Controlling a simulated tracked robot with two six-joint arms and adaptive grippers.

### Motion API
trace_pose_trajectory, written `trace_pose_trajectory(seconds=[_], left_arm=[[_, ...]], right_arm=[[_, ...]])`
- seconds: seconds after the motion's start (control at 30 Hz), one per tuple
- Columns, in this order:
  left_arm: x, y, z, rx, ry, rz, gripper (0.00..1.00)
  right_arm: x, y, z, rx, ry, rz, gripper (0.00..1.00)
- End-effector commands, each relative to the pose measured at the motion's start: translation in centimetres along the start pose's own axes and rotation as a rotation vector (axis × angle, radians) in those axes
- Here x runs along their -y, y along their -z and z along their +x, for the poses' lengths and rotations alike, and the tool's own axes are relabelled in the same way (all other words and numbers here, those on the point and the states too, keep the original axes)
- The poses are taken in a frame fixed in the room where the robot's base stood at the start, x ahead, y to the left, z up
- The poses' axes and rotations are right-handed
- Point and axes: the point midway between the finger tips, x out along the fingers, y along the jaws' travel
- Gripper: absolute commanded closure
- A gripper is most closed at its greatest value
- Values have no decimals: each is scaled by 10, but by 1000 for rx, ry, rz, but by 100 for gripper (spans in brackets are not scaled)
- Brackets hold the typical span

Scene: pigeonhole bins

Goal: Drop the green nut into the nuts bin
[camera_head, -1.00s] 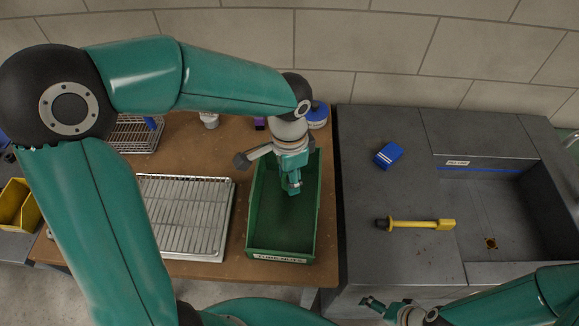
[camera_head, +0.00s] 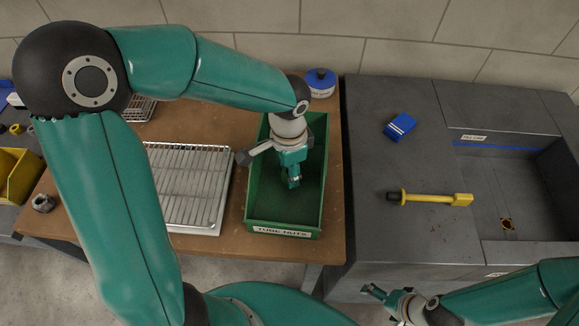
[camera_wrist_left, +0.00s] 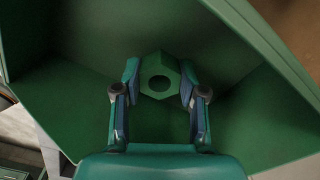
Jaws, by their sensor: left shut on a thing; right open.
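The green nut (camera_wrist_left: 160,66) is a hexagonal piece with a round hole, seen in the left wrist view between my left fingertips. My left gripper (camera_head: 293,182) is shut on it. It points down inside the outline of the green nuts bin (camera_head: 249,200), whose front label reads "TUBE NUTS". In the left wrist view the bin's green walls and floor surround the nut; its height above the floor is hard to tell. In the head view the gripper hides the nut. My right gripper (camera_head: 384,296) is open and empty at the lower right, away from the bin.
A silver wire rack (camera_head: 190,190) lies left of the bin on the brown table. A blue-lidded tub (camera_head: 320,82) stands behind it. A grey bench to the right carries a blue box (camera_head: 400,127), a yellow-handled tool (camera_head: 430,198) and a recessed basin. A yellow bin (camera_head: 18,175) stands far left.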

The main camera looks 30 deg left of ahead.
Motion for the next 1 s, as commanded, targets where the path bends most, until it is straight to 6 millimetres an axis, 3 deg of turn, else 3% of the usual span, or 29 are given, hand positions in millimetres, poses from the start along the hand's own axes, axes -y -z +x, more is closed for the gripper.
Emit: trace_pose_trajectory(seconds=[0.47, 0.5, 0.63, 1.0], left_arm=[[0, 0, 7, 0, 0, 0, 100], [0, 0, 7, 0, 0, 0, 54], [0, 0, 7, 0, 0, 0, 32], [0, 0, 6, 0, 0, 0, 30]], right_arm=[[-2, 0, 5, 0, 0, 0, 0], [-2, 0, 5, 0, 0, 0, 0], [-2, 0, 5, 0, 0, 0, 0], [-2, 0, 4, 0, 0, 0, 0]])
